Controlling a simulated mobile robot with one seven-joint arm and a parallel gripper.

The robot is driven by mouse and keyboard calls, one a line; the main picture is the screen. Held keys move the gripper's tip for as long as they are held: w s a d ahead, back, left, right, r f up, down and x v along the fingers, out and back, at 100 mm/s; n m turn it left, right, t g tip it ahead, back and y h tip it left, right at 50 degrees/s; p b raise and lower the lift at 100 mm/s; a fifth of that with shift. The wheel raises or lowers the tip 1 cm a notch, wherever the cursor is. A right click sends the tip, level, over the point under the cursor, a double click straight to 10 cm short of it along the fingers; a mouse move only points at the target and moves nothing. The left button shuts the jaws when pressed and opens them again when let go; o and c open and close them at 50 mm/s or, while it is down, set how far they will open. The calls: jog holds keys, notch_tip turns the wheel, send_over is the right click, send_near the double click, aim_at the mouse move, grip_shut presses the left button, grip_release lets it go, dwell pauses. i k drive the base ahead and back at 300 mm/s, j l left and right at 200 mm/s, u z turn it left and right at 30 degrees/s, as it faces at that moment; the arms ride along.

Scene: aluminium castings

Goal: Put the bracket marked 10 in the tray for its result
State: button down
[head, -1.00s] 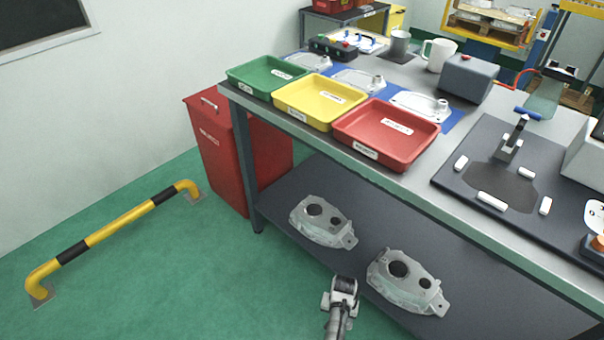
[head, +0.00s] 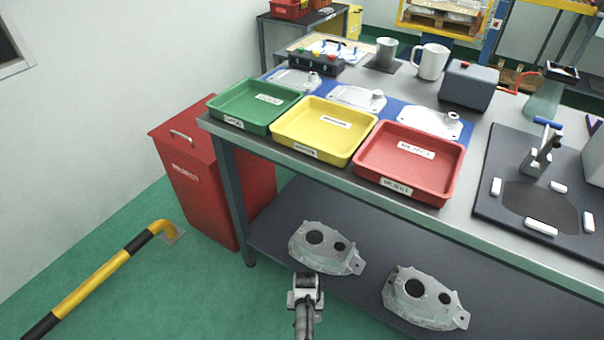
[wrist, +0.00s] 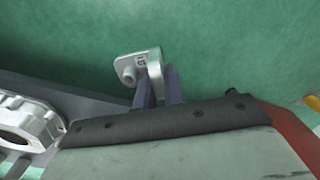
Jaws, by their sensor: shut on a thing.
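My gripper (wrist: 157,75) is shut on a pale metal bracket (wrist: 133,68) with a round boss and a small dark mark on its plate. The mark is too small to read surely. The bracket is over the green floor in the wrist view. In the head view my arm is low, in front of the bench's lower shelf, and the bracket cannot be made out. On the bench top stand a green tray (head: 243,104), a yellow tray (head: 310,135) and a red tray (head: 400,168), all looking empty. The red tray's label reads REJECT; the other labels are too small to read.
Similar brackets (head: 428,121) lie on a blue mat behind the trays. Two larger castings (head: 326,248) are on the lower shelf (head: 370,238). A red bin (head: 200,180) stands left of the bench, and a yellow-black rail (head: 110,275) is on the floor. A clamp (head: 541,155) stands at right.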

aim_at(306, 130)
jog(key=i+j, duration=0.2)
jog(key=j, duration=0.15)
jog(key=i+j, duration=0.15)
jog(key=j, duration=0.2)
jog(key=i+j+u, duration=0.1)
jog(key=i+j, duration=0.1)
jog(key=j, duration=0.15)
